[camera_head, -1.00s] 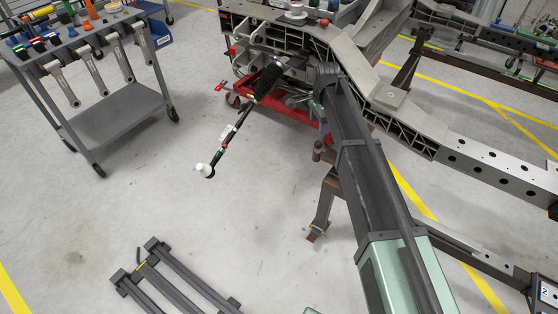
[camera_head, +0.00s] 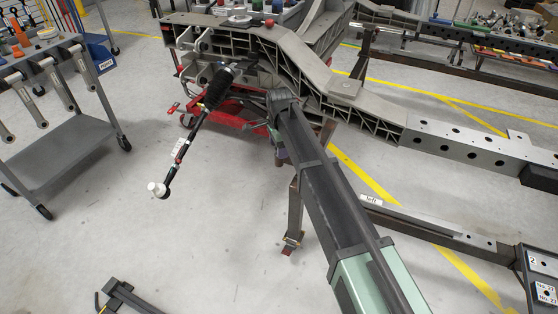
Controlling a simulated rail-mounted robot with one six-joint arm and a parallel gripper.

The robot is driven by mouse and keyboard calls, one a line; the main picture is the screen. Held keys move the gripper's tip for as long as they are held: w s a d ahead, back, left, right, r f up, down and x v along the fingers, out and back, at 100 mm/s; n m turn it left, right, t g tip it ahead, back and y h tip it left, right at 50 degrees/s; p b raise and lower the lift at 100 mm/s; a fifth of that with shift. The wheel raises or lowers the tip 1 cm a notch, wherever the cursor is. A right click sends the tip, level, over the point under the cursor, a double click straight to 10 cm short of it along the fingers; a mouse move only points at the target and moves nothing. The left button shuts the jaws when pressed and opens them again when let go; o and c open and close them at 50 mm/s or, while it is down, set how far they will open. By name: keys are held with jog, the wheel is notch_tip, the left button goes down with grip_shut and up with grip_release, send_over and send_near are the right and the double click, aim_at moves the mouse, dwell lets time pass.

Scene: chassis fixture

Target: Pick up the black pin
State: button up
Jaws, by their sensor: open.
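I cannot make out the black pin with certainty. Small coloured parts, among them an orange one (camera_head: 17,52), stand on the grey cart (camera_head: 75,140) at the left, which the picture edge cuts off. My dark arm runs from the bottom right up to the chassis fixture (camera_head: 365,105). Its far end lies in front of the fixture's lower left part. I cannot make out my gripper's fingers there; the arm and the clutter around its end hide them.
A black rod with a pale ball end (camera_head: 158,189) sticks out from the fixture over the floor. A red jack (camera_head: 240,115) stands under the fixture. A dark frame (camera_head: 125,297) lies at the bottom left. A long beam with holes (camera_head: 480,147) extends right. The middle floor is clear.

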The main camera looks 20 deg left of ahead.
jog(key=shift+f, duration=0.85)
jog(key=shift+r, duration=0.2)
jog(key=c, duration=1.1)
jog(key=shift+r, duration=0.1)
notch_tip(320, 180, up, 20)
jog(key=p, duration=2)
notch_tip(320, 180, up, 8)
jog(key=p, duration=0.8)
